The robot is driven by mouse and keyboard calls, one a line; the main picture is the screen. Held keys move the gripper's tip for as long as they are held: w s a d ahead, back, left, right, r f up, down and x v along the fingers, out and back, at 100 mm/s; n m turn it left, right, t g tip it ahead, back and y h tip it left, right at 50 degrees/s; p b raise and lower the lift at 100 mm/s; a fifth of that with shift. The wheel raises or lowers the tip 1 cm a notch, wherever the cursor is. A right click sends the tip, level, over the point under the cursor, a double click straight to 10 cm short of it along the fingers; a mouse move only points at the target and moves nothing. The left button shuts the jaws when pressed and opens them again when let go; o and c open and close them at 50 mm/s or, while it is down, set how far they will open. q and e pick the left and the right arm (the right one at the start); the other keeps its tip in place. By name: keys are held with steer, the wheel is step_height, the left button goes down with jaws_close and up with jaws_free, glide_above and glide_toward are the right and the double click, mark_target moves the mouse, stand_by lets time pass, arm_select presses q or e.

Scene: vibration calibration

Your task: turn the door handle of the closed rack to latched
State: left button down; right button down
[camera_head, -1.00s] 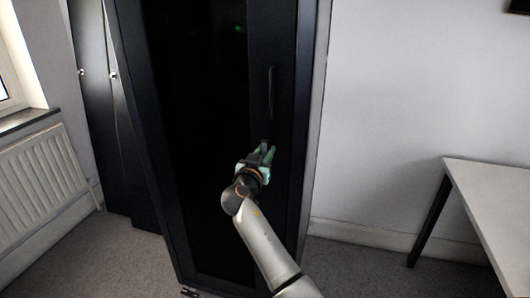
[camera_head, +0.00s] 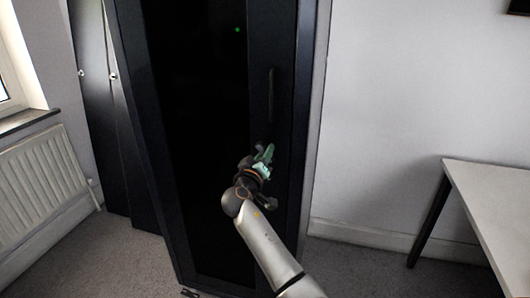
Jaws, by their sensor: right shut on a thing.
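The closed rack (camera_head: 200,130) is tall and black with a dark glass door, and fills the middle of the head view. Its door handle (camera_head: 271,92) is a slim dark vertical bar on the right-hand frame of the door. My right gripper (camera_head: 266,152), with greenish fingers, is at the door frame just below the visible bar. It is shut on the handle's lower part, which the fingers and the dark finish largely hide. The handle's exact angle is hard to read. My left gripper is out of view.
A white table (camera_head: 490,190) with dark legs stands at the right. A radiator (camera_head: 45,185) and window are at the left, beside more dark cabinets (camera_head: 95,110). Grey carpet (camera_head: 360,265) is clear between rack and table.

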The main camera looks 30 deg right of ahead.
steer(key=n, duration=0.1)
steer(key=n+p, duration=0.1)
steer(key=n, duration=0.1)
steer(key=shift+r, duration=0.25)
steer(key=shift+n+p, duration=0.45)
steer(key=shift+n, duration=0.45)
steer(key=n+p, duration=0.1)
steer(key=n, duration=0.1)
steer(key=shift+n, duration=0.3)
steer(key=shift+n+p, duration=0.55)
steer(key=shift+n, duration=0.15)
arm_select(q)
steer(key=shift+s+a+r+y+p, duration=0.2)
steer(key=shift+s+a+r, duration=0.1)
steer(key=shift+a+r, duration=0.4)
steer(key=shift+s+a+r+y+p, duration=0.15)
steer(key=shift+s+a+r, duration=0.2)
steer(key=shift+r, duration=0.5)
arm_select(e)
steer(key=shift+n, duration=0.8)
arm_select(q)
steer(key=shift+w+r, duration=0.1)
arm_select(e)
steer(key=shift+f, duration=0.1)
steer(key=c, duration=0.7)
jaws_free()
steer(key=shift+f, duration=0.1)
